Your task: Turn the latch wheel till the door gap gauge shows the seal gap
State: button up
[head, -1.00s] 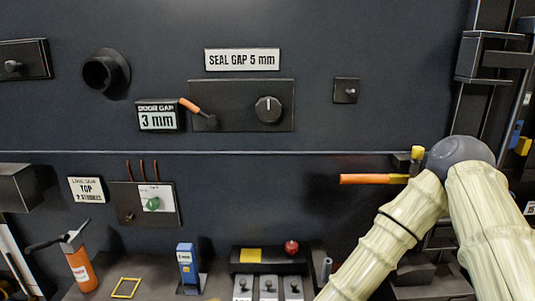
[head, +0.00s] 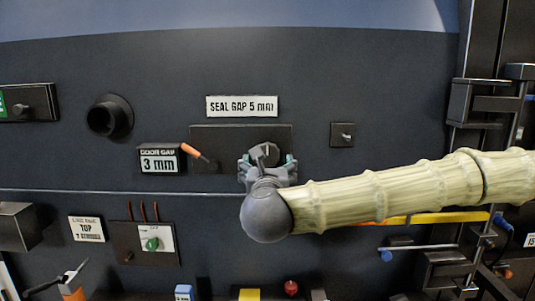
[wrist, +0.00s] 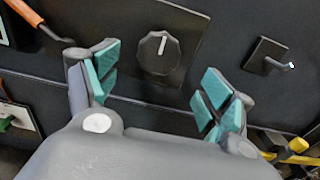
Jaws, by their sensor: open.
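The latch wheel is a dark scalloped knob (head: 264,152) with a pale pointer line, on a dark plate (head: 215,138). It also shows in the wrist view (wrist: 158,53), its line pointing up and tilted slightly right. My gripper (head: 267,166) is open in front of the wheel and partly hides it. In the wrist view my teal-padded fingers (wrist: 160,82) stand apart to either side, with the wheel between and beyond them. No contact shows. The door gap gauge (head: 160,160) reads 3 mm. The sign (head: 241,106) above reads SEAL GAP 5 mm.
An orange-handled lever (head: 198,156) sits left of the wheel, close to the gauge. A small plate with a peg (head: 343,135) is to the right. A horizontal rail (head: 130,194) runs below. A panel with a green knob (head: 151,244) is lower left.

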aim_at(267, 155)
jog(key=w+p, duration=0.4)
jog(key=w, duration=0.3)
jog(key=shift+w+r, duration=0.1)
jog(key=shift+w, duration=1)
jog(key=shift+f, duration=0.2)
jog(key=c, duration=1.1)
